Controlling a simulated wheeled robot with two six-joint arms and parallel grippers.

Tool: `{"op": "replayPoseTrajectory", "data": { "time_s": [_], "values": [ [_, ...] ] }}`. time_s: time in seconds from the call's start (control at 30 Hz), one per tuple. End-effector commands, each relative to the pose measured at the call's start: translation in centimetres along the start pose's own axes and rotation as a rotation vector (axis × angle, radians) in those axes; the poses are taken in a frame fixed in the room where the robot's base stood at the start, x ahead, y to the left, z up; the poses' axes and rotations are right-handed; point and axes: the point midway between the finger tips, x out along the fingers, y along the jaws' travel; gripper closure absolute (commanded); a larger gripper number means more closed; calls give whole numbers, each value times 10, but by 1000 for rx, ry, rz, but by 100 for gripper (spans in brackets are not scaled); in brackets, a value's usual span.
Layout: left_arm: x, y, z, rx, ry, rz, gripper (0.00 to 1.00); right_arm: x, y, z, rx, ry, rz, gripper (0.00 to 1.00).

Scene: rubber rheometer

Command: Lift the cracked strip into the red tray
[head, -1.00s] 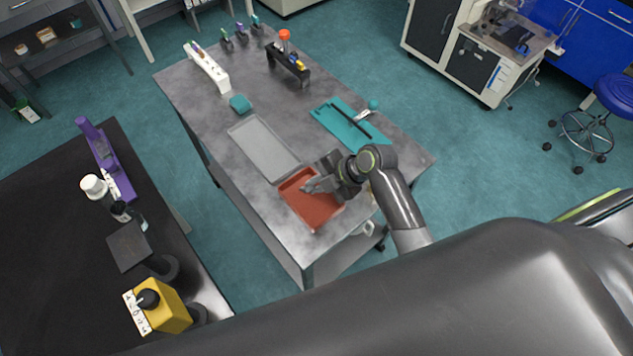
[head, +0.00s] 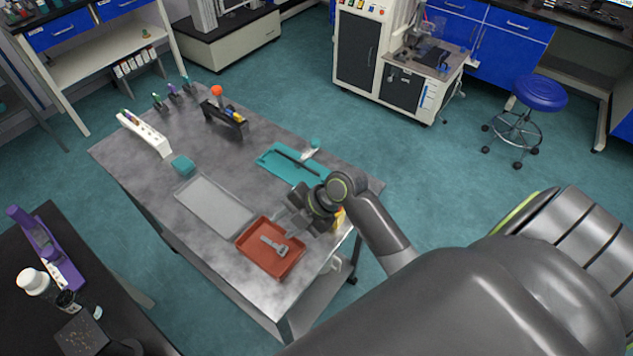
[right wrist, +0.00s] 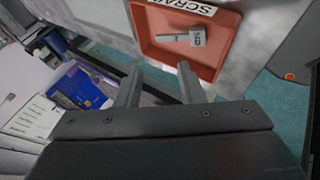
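The red tray (head: 262,264) sits near the front right of the grey table, and its SCRAP label shows in the right wrist view. A light grey strip (head: 274,246) with a wider tab end lies flat inside it. In the right wrist view the strip (right wrist: 181,38) carries a dark mark on its tab; I cannot make out a crack. My right gripper (head: 284,216) is just beyond the tray's upper right edge, apart from the strip. Its two fingers (right wrist: 160,88) are spread with nothing between them. My left gripper is out of view.
An empty grey tray (head: 190,195) lies beside the red one. A teal mat (head: 270,159) holds a dark bar. A black rack (head: 224,120), a white rack (head: 145,134) and a teal block (head: 182,165) stand farther back. A dark bench with a purple device (head: 45,245) is at left.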

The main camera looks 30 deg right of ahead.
Motion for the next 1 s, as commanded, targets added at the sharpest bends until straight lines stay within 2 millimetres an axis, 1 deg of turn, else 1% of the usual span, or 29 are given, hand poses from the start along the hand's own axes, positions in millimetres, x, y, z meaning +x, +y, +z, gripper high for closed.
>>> {"op": "replayPoseTrajectory", "data": {
  "time_s": [0.03,0.2,0.5,0.7,0.83,1.0],
  "values": [
    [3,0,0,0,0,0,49,-10,-1,2,-6,-5,0,65],
    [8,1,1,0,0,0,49,-43,-1,2,-5,-5,0,65],
    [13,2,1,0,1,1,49,-88,-1,1,-3,-4,-2,65],
    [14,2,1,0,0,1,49,-108,-1,1,-2,-3,-1,65],
    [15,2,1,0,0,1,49,-114,0,1,-1,-2,0,65],
    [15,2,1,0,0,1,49,-118,0,0,1,2,0,65]
  ]
}}
